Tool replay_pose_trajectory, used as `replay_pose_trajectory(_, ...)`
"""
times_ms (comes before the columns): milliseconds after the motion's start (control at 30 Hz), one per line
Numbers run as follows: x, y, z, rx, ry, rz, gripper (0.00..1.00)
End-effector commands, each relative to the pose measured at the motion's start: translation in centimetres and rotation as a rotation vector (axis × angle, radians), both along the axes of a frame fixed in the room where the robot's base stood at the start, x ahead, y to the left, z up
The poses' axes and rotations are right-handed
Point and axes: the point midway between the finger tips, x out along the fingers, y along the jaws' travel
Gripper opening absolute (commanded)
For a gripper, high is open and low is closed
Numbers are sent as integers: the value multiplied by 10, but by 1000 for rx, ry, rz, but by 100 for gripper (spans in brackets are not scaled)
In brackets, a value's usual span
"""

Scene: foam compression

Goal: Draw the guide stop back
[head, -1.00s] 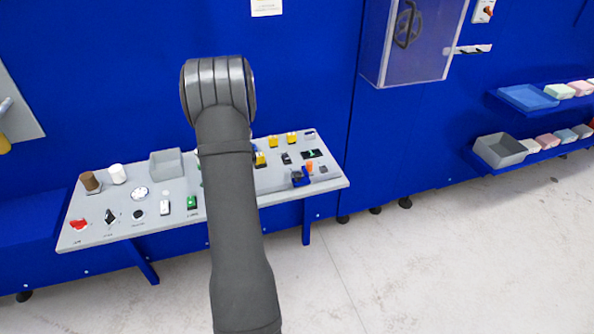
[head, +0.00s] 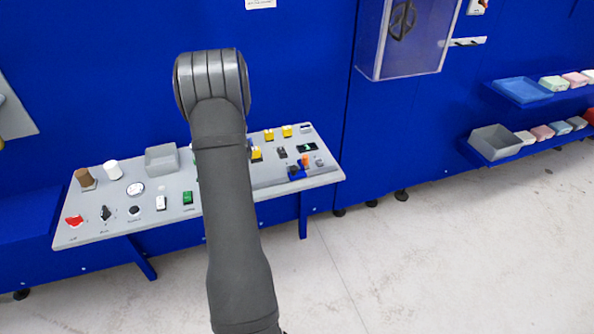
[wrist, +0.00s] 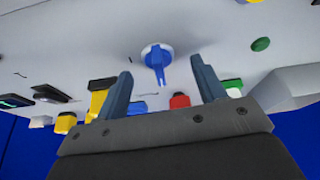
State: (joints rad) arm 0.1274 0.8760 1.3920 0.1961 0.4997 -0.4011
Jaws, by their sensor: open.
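My gripper (wrist: 160,67) is open in the wrist view, with its two blue-grey fingers apart and nothing held between them. A blue knob on a white round base (wrist: 157,56) shows on the grey panel beyond, lined up with the gap between the fingers. A red button (wrist: 180,100) shows lower in the gap. In the head view my arm hides the gripper and the middle of the sloping grey panel (head: 240,185). A small dark blue part (head: 294,172) with an orange piece (head: 305,160) sits at the panel's right. I cannot tell which part is the guide stop.
Around the fingers are yellow parts (wrist: 100,98) on the left and a green button (wrist: 261,44) on the right. A clear cabinet (head: 408,40) and shelves with trays (head: 497,143) are to the right.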

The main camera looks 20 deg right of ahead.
Motion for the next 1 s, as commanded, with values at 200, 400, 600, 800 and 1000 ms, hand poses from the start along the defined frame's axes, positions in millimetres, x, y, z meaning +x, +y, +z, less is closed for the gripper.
replay_pose_trajectory(200, 0, -12, 12, 4, 18, -16, 46)
replay_pose_trajectory(400, -11, -66, 66, 22, 117, -105, 46)
replay_pose_trajectory(600, -48, -138, 143, 28, 267, -250, 46)
replay_pose_trajectory(800, -82, -176, 188, 28, 370, -354, 46)
replay_pose_trajectory(1000, -91, -184, 191, 29, 398, -379, 46)
